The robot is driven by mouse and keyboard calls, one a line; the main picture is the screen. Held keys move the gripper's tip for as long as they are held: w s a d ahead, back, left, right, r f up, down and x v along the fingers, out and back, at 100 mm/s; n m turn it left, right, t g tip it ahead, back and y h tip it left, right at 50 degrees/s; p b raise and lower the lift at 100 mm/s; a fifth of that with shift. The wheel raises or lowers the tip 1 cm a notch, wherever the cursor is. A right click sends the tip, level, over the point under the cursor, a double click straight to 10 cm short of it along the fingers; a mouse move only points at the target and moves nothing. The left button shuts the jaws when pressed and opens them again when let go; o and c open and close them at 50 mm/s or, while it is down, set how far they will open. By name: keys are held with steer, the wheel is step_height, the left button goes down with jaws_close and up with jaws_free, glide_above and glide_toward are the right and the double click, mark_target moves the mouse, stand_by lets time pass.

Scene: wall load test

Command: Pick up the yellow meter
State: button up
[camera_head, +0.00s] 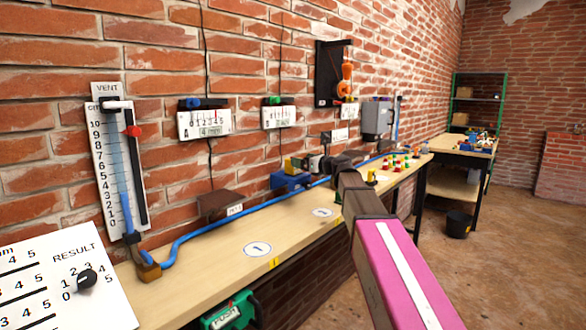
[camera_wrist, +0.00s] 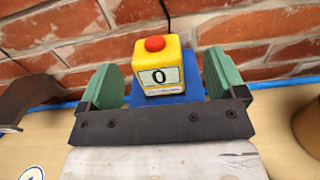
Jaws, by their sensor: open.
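My gripper is open. A blue stand (camera_wrist: 214,78) shows behind and to the right of the meter. In the head view the meter (camera_head: 291,165) is small, at the blue stand (camera_head: 287,182) against the brick wall, partly hidden by my gripper (camera_head: 306,163).
The long wooden bench (camera_head: 215,258) carries a blue hose (camera_head: 195,236) along the wall and a brown block (camera_head: 218,203). Colored pegs (camera_head: 398,162) stand farther along. Gauges hang on the wall above. A brown cylinder (camera_wrist: 309,125) stands right of my gripper in the wrist view.

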steer(key=x, duration=0.5)
steer(key=shift+s+a, duration=0.15)
steer(key=shift+a, duration=0.05)
steer(key=c, duration=1.2)
steer(key=shift+c, duration=0.5)
steer(key=shift+r, duration=0.15)
